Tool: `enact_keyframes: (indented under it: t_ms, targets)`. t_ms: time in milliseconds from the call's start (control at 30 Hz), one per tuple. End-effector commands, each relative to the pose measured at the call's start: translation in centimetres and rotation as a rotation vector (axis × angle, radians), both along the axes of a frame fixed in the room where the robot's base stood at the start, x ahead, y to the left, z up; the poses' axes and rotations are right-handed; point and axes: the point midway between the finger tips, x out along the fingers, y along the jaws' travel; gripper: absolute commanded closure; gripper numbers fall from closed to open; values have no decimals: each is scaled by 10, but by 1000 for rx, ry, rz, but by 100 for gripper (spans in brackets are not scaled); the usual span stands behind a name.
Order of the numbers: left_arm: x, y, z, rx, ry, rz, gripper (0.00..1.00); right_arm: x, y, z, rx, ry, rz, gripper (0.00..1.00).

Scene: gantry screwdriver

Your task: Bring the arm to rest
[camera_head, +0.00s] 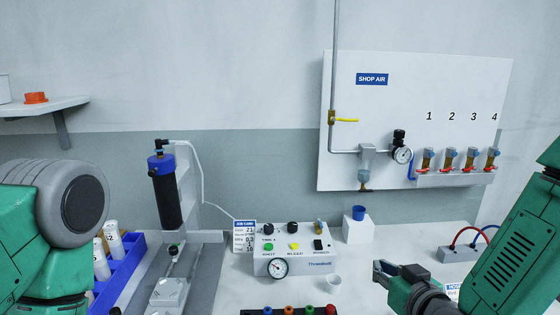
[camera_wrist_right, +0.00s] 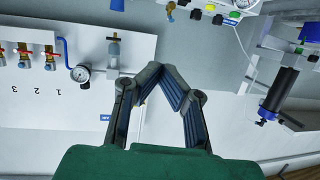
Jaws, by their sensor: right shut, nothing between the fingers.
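My right gripper (camera_head: 384,272) comes in from the lower right in the head view, in front of the white bench back and right of the control box. In the right wrist view the fingers of my right gripper (camera_wrist_right: 161,76) meet at their tips, shut, with nothing between them. My right arm (camera_head: 520,240) is green and reaches down to the gripper from the right edge. My left arm (camera_head: 30,235) shows at the left edge as green links and a grey joint. Its gripper is out of view.
A white control box (camera_head: 292,262) with gauge and buttons stands mid-bench. A blue cup (camera_head: 358,212) sits on a white block. A black cylinder (camera_head: 167,200) stands left, near a blue bin (camera_head: 122,268).

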Motion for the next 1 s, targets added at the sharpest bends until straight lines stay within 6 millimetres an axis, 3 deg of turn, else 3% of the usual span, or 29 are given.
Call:
enact_keyframes:
  t_ms: [33,200,300,400,500,633,767,1000]
  targets:
    - [0,0,0,0,0,0,71,-18,0,-34,-14,100,15,100]
    - [0,0,0,0,0,0,71,-98,-13,-138,-50,461,30,100]
    - [0,0,0,0,0,0,71,-156,-26,-187,-78,677,21,100]
    - [0,0,0,0,0,0,71,-214,-42,-221,-109,877,-3,100]
    - [0,0,0,0,0,0,71,-265,-57,-242,-138,1038,-33,100]
    - [0,0,0,0,0,0,71,-308,-71,-253,-167,1173,-64,100]
    - [0,0,0,0,0,0,71,-324,-77,-256,-179,1225,-81,100]
    - [0,0,0,0,0,0,71,-325,-77,-256,-179,1227,-82,100]
